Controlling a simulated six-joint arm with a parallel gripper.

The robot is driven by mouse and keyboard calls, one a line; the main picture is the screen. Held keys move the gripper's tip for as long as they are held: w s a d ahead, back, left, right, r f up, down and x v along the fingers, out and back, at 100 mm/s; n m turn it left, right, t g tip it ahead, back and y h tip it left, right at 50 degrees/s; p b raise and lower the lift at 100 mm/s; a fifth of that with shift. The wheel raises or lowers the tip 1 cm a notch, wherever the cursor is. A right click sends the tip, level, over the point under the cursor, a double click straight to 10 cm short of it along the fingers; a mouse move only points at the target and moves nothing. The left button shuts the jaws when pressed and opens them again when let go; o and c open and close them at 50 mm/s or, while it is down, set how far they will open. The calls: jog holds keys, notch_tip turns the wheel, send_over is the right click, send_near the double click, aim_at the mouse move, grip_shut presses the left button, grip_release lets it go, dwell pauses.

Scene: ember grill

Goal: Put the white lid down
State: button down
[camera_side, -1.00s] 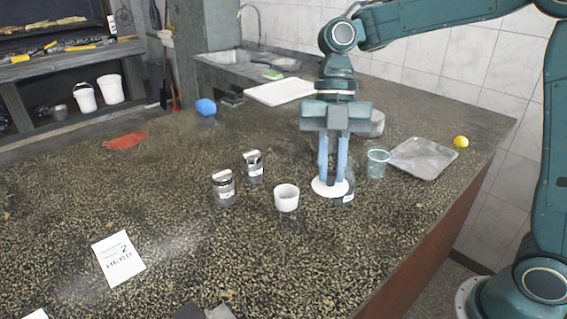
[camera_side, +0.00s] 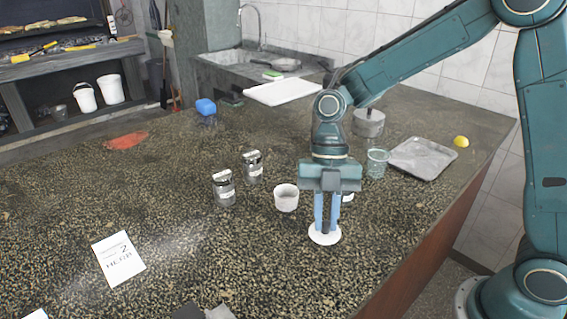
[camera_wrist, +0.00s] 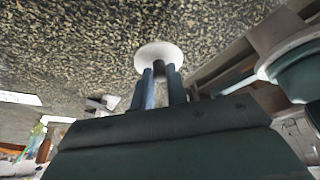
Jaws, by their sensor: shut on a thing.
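The white lid (camera_side: 325,236) is a flat round disc with a dark knob. My gripper (camera_side: 326,226) points straight down and is shut on the lid's knob. The lid looks level, at or just above the speckled counter; I cannot tell if it touches. In the wrist view the lid (camera_wrist: 159,55) shows beyond my blue fingers (camera_wrist: 160,85), with counter around it. A white cup (camera_side: 286,198) stands open behind and left of the lid. A jar behind my gripper is mostly hidden.
Two glass jars (camera_side: 223,188) (camera_side: 252,167) stand left of the cup. A clear glass (camera_side: 377,163) and a metal tray (camera_side: 422,158) are at the back right. A label card (camera_side: 119,258) lies front left. The counter (camera_side: 240,260) is clear left of the lid; its edge is to the right.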

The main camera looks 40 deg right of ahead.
aim_at(324, 231)
jog(key=shift+f, duration=2.15)
jog(key=shift+f, duration=0.15)
jog(key=c, duration=1.4)
grip_release()
jog(key=v, duration=1.2)
jog(key=shift+s+r, duration=0.1)
jog(key=shift+r, duration=0.1)
